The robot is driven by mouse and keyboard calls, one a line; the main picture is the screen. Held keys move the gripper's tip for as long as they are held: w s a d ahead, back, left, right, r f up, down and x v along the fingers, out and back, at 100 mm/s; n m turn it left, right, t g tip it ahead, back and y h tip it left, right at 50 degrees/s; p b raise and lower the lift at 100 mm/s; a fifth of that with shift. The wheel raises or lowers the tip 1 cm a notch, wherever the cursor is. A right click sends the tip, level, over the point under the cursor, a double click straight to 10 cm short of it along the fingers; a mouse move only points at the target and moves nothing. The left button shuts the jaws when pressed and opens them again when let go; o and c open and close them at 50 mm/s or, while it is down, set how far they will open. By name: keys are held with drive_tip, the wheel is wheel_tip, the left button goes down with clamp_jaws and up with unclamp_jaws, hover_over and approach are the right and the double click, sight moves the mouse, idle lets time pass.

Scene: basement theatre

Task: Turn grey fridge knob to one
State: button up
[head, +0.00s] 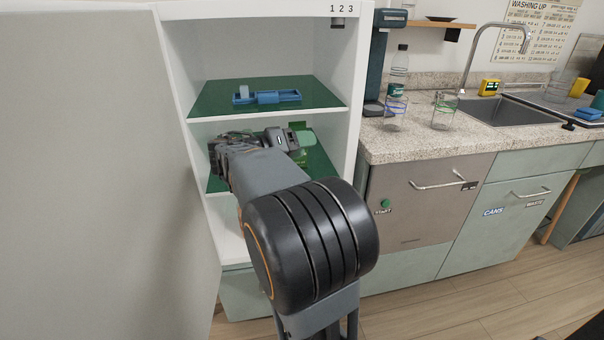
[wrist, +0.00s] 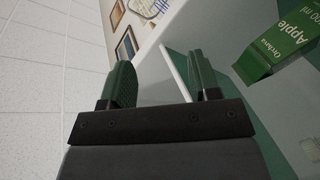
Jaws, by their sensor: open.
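The fridge (head: 176,75) stands open, with its door swung to the left. Its small grey knob (head: 338,22) sits at the top right inside, under the numbers 1 2 3. Which number it points to is too small to tell. My gripper (head: 297,137) is inside the fridge, below the upper shelf and well below the knob. In the wrist view my gripper (wrist: 162,78) is open, its two green-padded fingers apart with nothing between them. The knob does not show in the wrist view.
A green apple juice carton (wrist: 275,48) is close beside my gripper. A blue tray (head: 267,97) lies on the green upper shelf (head: 215,108). The counter (head: 410,148) at right holds a bottle (head: 397,85) and a glass (head: 444,112).

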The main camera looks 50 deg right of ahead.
drive_tip(key=shift+n+t+y, duration=0.5)
drive_tip(key=shift+n+y, duration=0.3)
drive_tip(key=shift+n, duration=0.1)
drive_tip(key=shift+s+a+f+b, duration=0.2)
drive_tip(key=shift+a+f, duration=0.15)
drive_tip(key=shift+f, duration=0.4)
drive_tip(key=shift+s+a+f+b, duration=0.15)
drive_tip(key=shift+a+f, duration=0.15)
drive_tip(key=shift+f, duration=0.4)
drive_tip(key=shift+s+a+f+b, duration=0.2)
drive_tip(key=shift+a+f, duration=0.15)
drive_tip(key=shift+f, duration=0.4)
drive_tip(key=shift+s+d, duration=0.1)
drive_tip(key=shift+c, duration=0.9)
